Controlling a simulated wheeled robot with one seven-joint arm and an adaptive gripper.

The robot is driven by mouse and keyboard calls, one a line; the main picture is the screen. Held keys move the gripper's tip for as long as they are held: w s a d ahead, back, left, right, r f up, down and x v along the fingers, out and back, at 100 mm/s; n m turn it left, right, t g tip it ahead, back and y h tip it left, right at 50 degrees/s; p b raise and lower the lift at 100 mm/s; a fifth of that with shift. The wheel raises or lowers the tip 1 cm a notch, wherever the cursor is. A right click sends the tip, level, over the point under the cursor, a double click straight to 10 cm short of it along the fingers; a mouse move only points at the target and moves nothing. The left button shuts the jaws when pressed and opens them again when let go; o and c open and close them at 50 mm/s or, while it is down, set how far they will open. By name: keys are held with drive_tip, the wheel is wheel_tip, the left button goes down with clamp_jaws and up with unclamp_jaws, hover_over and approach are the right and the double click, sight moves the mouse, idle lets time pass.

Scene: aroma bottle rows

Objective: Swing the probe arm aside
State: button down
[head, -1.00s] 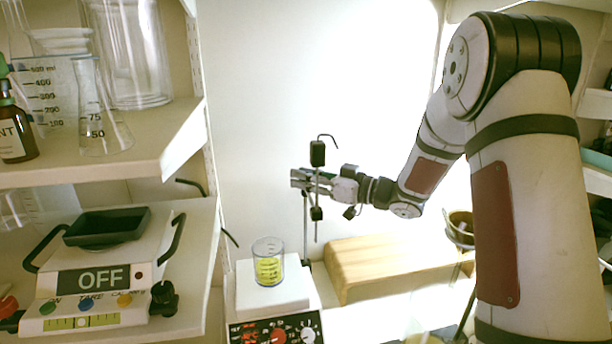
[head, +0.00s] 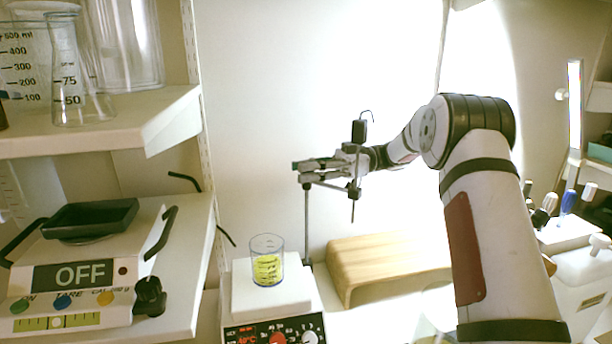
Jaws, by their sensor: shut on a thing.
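The probe arm (head: 330,186) is a thin bar near the top of an upright post (head: 307,225) behind the hotplate (head: 272,295). It points right from the post. A thin probe (head: 353,208) with a dark block (head: 359,131) and a bent wire on top hangs at its right end, clear of the beaker (head: 267,262). The beaker holds yellow liquid and stands on the hotplate. My gripper (head: 312,167) reaches in from the right at the height of the probe arm and is shut on it. The exact contact is too small to make out.
A wooden block (head: 385,263) lies right of the hotplate. A shelf at left holds a balance reading OFF (head: 85,275), with glassware (head: 75,75) above it. Tools in a holder (head: 565,230) stand at right. The wall behind the post is plain.

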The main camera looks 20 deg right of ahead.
drive_tip(key=shift+a+r+n+g+b, duration=0.15)
drive_tip(key=shift+n+g+b, duration=0.2)
drive_tip(key=shift+n+g, duration=0.25)
drive_tip(key=c, duration=1.2)
unclamp_jaws()
drive_tip(key=shift+c, duration=0.2)
wheel_tip(320, 180, up, 10)
drive_tip(key=shift+f, duration=0.1)
